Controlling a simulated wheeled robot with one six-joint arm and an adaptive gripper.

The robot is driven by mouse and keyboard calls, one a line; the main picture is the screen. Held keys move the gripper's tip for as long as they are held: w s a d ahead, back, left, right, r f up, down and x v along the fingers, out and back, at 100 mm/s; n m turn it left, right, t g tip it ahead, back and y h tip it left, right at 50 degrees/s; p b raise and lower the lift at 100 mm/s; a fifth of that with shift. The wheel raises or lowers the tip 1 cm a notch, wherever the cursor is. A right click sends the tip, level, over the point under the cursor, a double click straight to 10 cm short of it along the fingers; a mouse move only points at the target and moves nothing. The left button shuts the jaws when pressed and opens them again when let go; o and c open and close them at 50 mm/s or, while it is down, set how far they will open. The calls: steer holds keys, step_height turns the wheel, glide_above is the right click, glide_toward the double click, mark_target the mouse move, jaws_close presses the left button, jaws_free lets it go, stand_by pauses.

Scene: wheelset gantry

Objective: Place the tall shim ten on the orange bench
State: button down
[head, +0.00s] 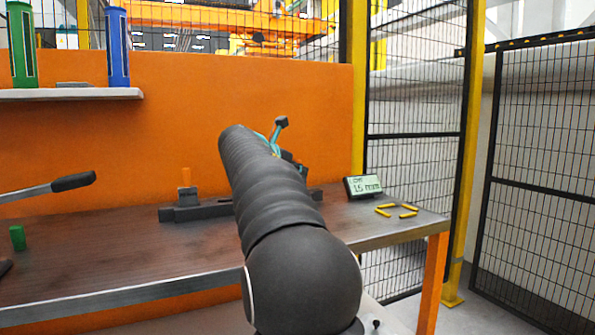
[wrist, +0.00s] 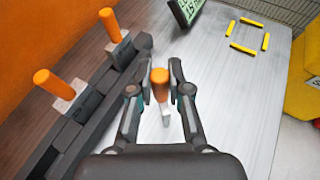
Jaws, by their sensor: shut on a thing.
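My gripper (wrist: 162,78) is shut on a shim with an orange round grip (wrist: 160,77) and a pale metal lower part. In the wrist view the held shim is over the bench top (wrist: 225,100), and I cannot tell whether it touches it. The orange-legged bench also shows in the head view (head: 110,255). Four yellow strips mark out a square on the bench (wrist: 233,27), ahead and right of my gripper. I cannot read a size on the shim.
A dark rail (wrist: 88,108) holds two similar orange-gripped pieces (wrist: 47,80) left of my gripper. A small display (head: 363,187) reading about 15 mm stands by the yellow square. A green block (head: 17,238) and a black-handled lever (head: 73,181) are at left. The square is empty.

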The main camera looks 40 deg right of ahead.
steer(key=shift+f, duration=0.1)
steer(key=c, duration=1.1)
jaws_free()
steer(key=v, duration=1.2)
